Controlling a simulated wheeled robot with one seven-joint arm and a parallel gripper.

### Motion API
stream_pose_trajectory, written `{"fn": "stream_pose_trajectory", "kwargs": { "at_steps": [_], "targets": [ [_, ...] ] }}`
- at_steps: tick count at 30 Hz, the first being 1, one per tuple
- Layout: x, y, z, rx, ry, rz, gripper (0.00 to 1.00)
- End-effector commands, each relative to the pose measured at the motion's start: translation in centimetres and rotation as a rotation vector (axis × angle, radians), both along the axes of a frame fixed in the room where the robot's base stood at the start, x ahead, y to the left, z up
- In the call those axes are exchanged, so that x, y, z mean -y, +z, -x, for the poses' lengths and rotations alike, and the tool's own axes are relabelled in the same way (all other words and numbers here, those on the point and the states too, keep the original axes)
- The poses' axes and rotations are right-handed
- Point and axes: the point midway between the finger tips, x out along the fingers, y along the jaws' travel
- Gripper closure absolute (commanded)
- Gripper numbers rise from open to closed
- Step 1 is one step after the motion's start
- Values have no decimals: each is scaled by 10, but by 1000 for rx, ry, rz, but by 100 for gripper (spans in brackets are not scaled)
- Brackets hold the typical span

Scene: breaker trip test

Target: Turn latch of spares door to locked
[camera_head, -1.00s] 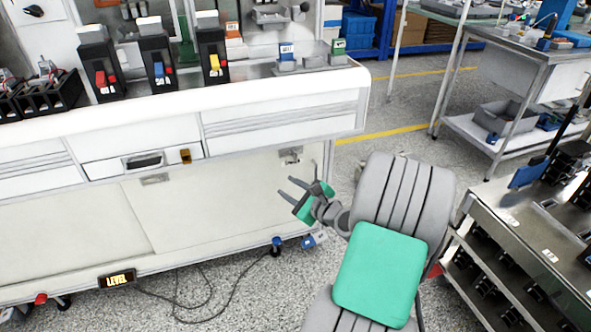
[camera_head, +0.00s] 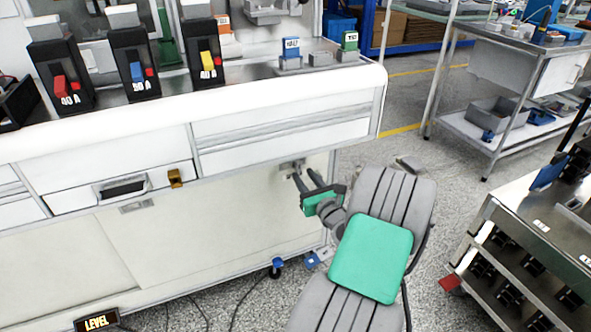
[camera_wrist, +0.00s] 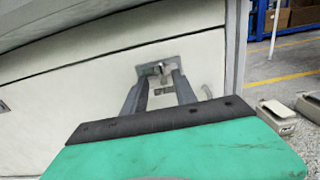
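A small metal latch (camera_wrist: 152,68) with a short handle sits at the upper right of a cream lower cabinet door (camera_head: 215,225). I take this as the spares door; no label is readable. In the head view the latch (camera_head: 290,165) is partly hidden by my gripper (camera_head: 303,178). In the wrist view my gripper (camera_wrist: 157,82) has its two fingers apart, with the tips at the latch and its handle between or just beyond them. Contact cannot be told. Which way the handle is turned is hard to tell.
A drawer with a dark handle (camera_head: 123,187) and a brass-coloured catch (camera_head: 175,178) is above the door. Breakers (camera_head: 133,65) stand on the bench. A metal rack (camera_head: 530,245) stands at right.

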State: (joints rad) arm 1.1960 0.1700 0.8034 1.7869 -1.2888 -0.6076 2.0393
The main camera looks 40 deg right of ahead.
Motion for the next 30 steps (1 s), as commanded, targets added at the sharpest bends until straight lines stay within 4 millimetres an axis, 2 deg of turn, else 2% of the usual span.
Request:
{"fn": "stream_pose_trajectory", "kwargs": {
  "at_steps": [3, 6, 10, 16, 28, 30],
  "targets": [
    [7, -2, -22, 1, 1, 2, 66],
    [12, -2, -35, -1, 0, 3, 66],
    [14, -1, -43, 0, -1, 1, 66],
    [13, 0, -44, 0, 0, 1, 66],
    [12, 0, -44, 0, 2, 1, 99],
    [12, 0, -44, 0, 2, 1, 100]
  ]
}}
